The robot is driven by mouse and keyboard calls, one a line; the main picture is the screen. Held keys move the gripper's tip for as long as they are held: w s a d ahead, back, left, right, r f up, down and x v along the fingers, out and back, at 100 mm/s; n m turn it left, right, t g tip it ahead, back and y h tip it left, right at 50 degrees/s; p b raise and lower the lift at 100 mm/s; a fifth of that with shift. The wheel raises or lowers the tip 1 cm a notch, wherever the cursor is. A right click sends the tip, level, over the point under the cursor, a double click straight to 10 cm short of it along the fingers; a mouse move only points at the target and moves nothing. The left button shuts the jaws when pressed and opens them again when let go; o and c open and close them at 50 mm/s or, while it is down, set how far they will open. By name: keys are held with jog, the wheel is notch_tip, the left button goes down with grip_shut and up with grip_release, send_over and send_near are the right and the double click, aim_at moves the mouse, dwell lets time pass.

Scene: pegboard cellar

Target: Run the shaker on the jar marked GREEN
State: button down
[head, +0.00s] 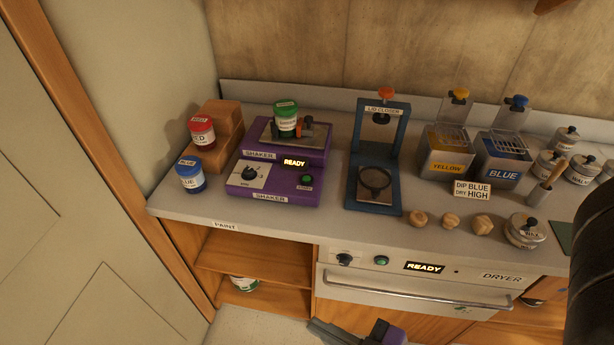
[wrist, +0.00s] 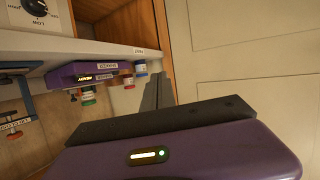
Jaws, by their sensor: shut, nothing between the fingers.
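The purple shaker (head: 262,178) stands on the counter. Its display (head: 295,162) reads READY, and its front has a black dial (head: 250,173) and a green START button (head: 306,179). A green-lidded jar (head: 287,121) with a small, blurred label stands upright on the shaker's platform. The shaker also shows upside down in the wrist view (wrist: 88,76). My gripper (head: 320,327) is shut and empty, low in front of the cabinet, below counter height and well away from the shaker. Its dark fingers also show in the wrist view (wrist: 152,95).
Red (head: 201,133) and blue (head: 190,175) jars stand left of the shaker. A blue lid closer (head: 387,190) stands to its right, then yellow and blue dip tanks. The dryer (head: 400,281) is below the counter. Another jar (head: 243,284) lies low in the open shelf.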

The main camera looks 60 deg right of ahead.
jog(key=w+d+f+g+h+p, duration=0.1)
jog(key=w+d, duration=0.1)
jog(key=w, duration=0.3)
jog(key=w+d+f+h+p, duration=0.1)
jog(key=w+d+f, duration=0.15)
jog(key=w, duration=0.25)
notch_tip(320, 180, up, 12)
jog(key=n+g+h+p, duration=0.1)
jog(key=n+g+p, duration=0.3)
jog(key=g, duration=0.1)
send_over(308, 181)
jog(key=shift+d, duration=0.1)
jog(key=shift+f, duration=0.1)
notch_tip(308, 181, down, 6)
jog(key=b, duration=0.6)
jog(key=shift+f+b, duration=0.2)
jog(key=shift+b, duration=0.2)
jog(key=shift+f+b, duration=0.55)
jog(key=shift+f, duration=0.6)
jog(key=shift+f, duration=0.1)
